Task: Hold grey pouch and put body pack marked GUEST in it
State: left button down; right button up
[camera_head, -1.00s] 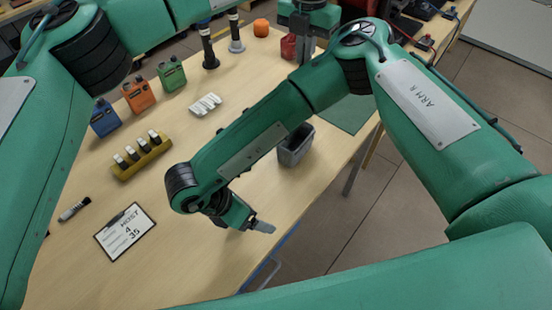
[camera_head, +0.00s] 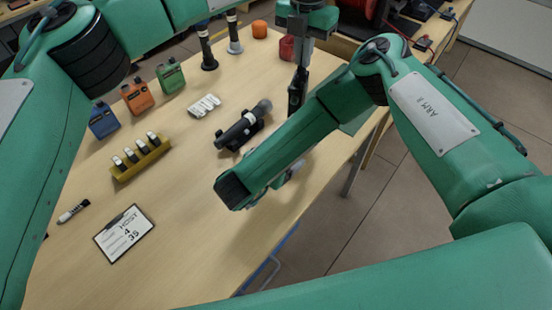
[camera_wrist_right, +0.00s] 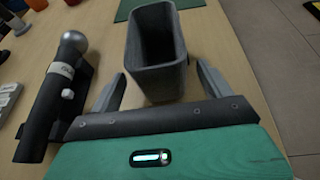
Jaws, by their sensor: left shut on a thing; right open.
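The grey pouch (camera_wrist_right: 178,84) stands open-topped on the table in the right wrist view, between the spread fingers of my right gripper (camera_wrist_right: 160,92). The gripper is open, with a finger on each side of the pouch; I cannot tell whether they touch it. My left gripper (camera_head: 299,66) points down at the top of the head view and is shut on a black body pack (camera_head: 296,97). The pack hangs upright just beyond my right forearm. I cannot read any marking on it.
A microphone in a black holder (camera_head: 242,128) lies left of my right forearm. Blue (camera_head: 103,119), orange (camera_head: 137,96) and green (camera_head: 171,75) packs, a yellow rack (camera_head: 140,158) and a HOST card (camera_head: 124,233) stand or lie further left. The front middle table is clear.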

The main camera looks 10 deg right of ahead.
aim_at(307, 74)
jog(key=shift+x, duration=2)
jog(key=c, duration=1.1)
pick_arm(q)
jog(key=f+m, duration=0.1)
jog(key=f, duration=0.1)
jog(key=f+m, duration=0.1)
jog(key=d+f+m, duration=0.1)
jog(key=f, duration=0.1)
jog(key=shift+s+f+m, duration=0.35)
jog(key=shift+m, duration=0.05)
notch_tip(307, 74, down, 6)
jog(key=shift+f, duration=2.1)
